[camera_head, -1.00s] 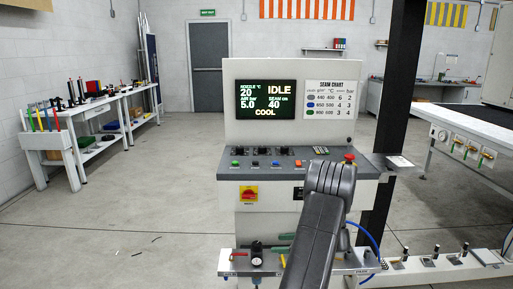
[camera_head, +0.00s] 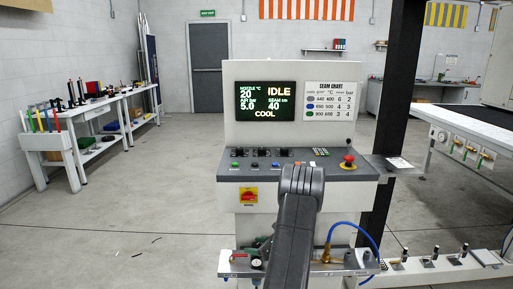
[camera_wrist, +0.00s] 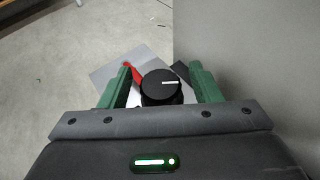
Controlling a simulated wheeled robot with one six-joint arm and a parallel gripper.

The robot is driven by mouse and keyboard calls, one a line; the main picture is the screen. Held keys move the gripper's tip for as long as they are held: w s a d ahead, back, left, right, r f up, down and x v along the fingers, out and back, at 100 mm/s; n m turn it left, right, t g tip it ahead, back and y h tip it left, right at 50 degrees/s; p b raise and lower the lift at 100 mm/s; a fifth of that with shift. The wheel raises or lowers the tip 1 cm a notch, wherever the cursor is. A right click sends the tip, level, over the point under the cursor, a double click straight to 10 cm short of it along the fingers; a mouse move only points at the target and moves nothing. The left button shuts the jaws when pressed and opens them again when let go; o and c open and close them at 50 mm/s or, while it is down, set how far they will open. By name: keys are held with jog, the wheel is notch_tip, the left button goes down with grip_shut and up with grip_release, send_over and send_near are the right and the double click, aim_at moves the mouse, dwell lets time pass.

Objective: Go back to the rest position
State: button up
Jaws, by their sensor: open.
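My gripper (camera_wrist: 160,68) shows in the wrist view with its two green fingers apart and nothing held between them. A black round knob (camera_wrist: 161,84) with a white mark appears between the fingers; I cannot tell how far below them it is. A red lever (camera_wrist: 133,74) lies just left of the knob. In the head view my dark arm reaches down in front of the welder's console (camera_head: 232,172), and my gripper is mostly hidden behind it, near the low front shelf (camera_head: 232,268).
The console screen (camera_head: 265,100) reads IDLE and COOL. A red emergency button (camera_head: 348,160) sits on the console's right. A blue hose (camera_head: 372,238) loops right of my arm. A dark post (camera_head: 392,110) stands at right.

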jog(key=shift+f+m+t+h, duration=0.1)
jog(key=shift+m+t+h, duration=2)
jog(key=shift+m+h, duration=0.6)
jog(key=s+d+r, duration=0.1)
jog(key=s+r, duration=0.2)
jog(key=s, duration=0.3)
jog(key=s+d+r+n+y, duration=0.1)
jog(key=s+d+r, duration=0.1)
jog(key=s, duration=0.5)
jog(key=shift+d+r+g, duration=0.2)
jog(key=shift+r+g, duration=0.2)
jog(key=shift+r, duration=0.4)
